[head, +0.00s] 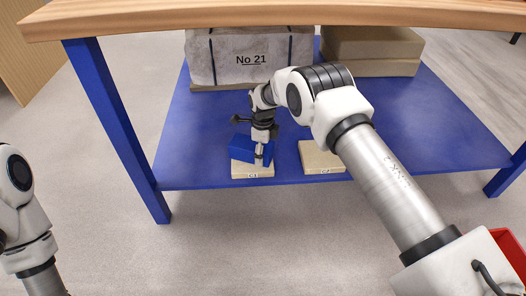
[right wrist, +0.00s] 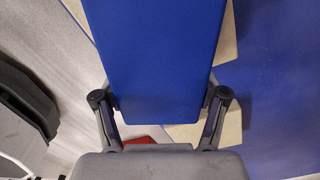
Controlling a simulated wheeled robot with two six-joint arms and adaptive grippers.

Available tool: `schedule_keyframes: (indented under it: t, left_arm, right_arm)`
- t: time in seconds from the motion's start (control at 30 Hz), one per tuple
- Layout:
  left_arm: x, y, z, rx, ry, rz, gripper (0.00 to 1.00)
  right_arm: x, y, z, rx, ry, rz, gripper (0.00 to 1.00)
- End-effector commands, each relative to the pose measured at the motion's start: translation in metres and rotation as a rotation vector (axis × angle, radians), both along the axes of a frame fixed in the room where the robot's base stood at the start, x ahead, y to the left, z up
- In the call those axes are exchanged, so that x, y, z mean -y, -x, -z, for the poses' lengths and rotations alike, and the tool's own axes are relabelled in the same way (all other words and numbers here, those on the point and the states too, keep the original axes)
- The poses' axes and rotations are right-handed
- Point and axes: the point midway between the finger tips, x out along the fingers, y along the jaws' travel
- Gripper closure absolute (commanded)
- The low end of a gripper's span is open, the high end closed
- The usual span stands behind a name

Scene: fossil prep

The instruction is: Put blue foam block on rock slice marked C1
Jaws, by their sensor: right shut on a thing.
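The blue foam block (head: 241,149) is at the front edge of the blue lower shelf, over the pale rock slice marked C1 (head: 246,171). I cannot tell whether it rests on the slice or hangs just above it. My right gripper (head: 260,157) points down and is shut on the block. In the right wrist view the block (right wrist: 160,60) fills the space between the two fingers (right wrist: 160,105), with parts of a beige slab (right wrist: 230,42) showing behind it. My left gripper is out of view; only part of the left arm shows at the left edge.
A second slice, marked C2 (head: 318,158), lies to the right on the shelf (head: 440,130). A wrapped bundle labelled No 21 (head: 225,60) and stacked beige slabs (head: 370,50) stand behind. The wooden tabletop (head: 280,14) overhangs the shelf. A blue leg (head: 115,130) stands at left.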

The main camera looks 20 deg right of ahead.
Motion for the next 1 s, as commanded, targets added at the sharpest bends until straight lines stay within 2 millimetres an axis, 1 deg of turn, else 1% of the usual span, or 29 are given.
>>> schedule_keyframes:
  t: [0.23, 0.27, 0.3, 0.33, 0.67, 0.73, 0.77, 0.87, 1.0]
  left_arm:
    - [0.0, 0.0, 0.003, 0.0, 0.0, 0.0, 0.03]
    - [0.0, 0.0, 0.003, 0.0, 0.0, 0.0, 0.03]
    - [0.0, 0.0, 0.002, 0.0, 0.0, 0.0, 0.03]
    - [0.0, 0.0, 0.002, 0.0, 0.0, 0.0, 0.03]
    - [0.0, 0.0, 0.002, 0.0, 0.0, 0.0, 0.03]
    - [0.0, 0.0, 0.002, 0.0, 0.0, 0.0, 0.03]
    - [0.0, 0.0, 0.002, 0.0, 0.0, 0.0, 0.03]
    - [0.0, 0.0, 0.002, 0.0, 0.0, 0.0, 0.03]
    - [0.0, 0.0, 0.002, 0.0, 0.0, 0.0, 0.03]
  right_arm:
    - [0.0, 0.0, 0.005, 0.0, 0.0, 0.0, 0.55]
    - [0.0, 0.0, 0.005, 0.001, 0.001, 0.0, 0.25]
    - [0.0, 0.0, 0.005, 0.001, 0.001, 0.0, 0.1]
    - [0.0, 0.0, 0.005, 0.001, 0.001, 0.0, 0.0]
    - [0.0, 0.0, 0.005, 0.0, 0.0, 0.0, 0.0]
    - [0.0, 0.0, 0.001, 0.0, 0.0, 0.0, 0.0]
    - [0.0, -0.001, -0.002, 0.001, 0.0, 0.0, 0.0]
    - [0.0, -0.001, -0.019, 0.003, 0.0, 0.0, 0.0]
    - [0.0, -0.001, -0.048, 0.002, 0.0, 0.0, 0.0]
